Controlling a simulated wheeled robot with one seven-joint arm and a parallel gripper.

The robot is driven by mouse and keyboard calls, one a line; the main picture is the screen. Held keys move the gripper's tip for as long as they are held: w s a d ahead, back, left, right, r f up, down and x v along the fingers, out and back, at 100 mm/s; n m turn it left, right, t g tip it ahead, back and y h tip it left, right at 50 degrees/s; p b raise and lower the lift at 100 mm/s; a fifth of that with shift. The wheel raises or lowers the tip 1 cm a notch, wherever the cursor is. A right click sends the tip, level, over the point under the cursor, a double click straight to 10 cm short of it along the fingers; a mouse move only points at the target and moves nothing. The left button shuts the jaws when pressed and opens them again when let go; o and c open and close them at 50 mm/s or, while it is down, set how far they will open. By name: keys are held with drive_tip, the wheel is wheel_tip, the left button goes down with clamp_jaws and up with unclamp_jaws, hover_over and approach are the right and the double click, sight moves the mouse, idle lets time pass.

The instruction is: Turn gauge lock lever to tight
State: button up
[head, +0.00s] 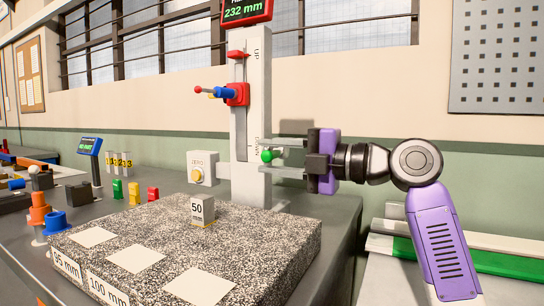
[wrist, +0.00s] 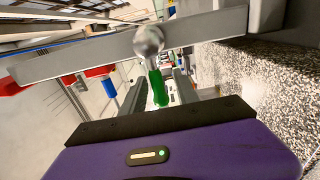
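The height gauge (head: 251,120) is a pale upright column with a red carriage (head: 238,94). A lever (head: 217,92) with a blue body and a red ball end points left from the carriage. Lower down, a green knob (head: 267,156) shows in front of the column; a green grip (wrist: 159,88) with a silver ball beside it shows in the wrist view. My gripper (head: 280,158) reaches in from the right, its fingers apart above and below the green knob. I cannot tell whether they touch it. No label shows which part is the lock lever.
A red display (head: 246,11) reading 232 mm tops the column. A white box with a yellow knob (head: 196,175) is left of its base. A block marked 50 (head: 203,210) stands on the speckled granite plate (head: 290,235). Green, yellow and red pieces stand at left.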

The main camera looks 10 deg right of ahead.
drive_tip(key=p+v, duration=0.1)
drive_tip(key=v, duration=0.6)
drive_tip(key=shift+s+d, duration=0.25)
drive_tip(key=shift+d, duration=0.05)
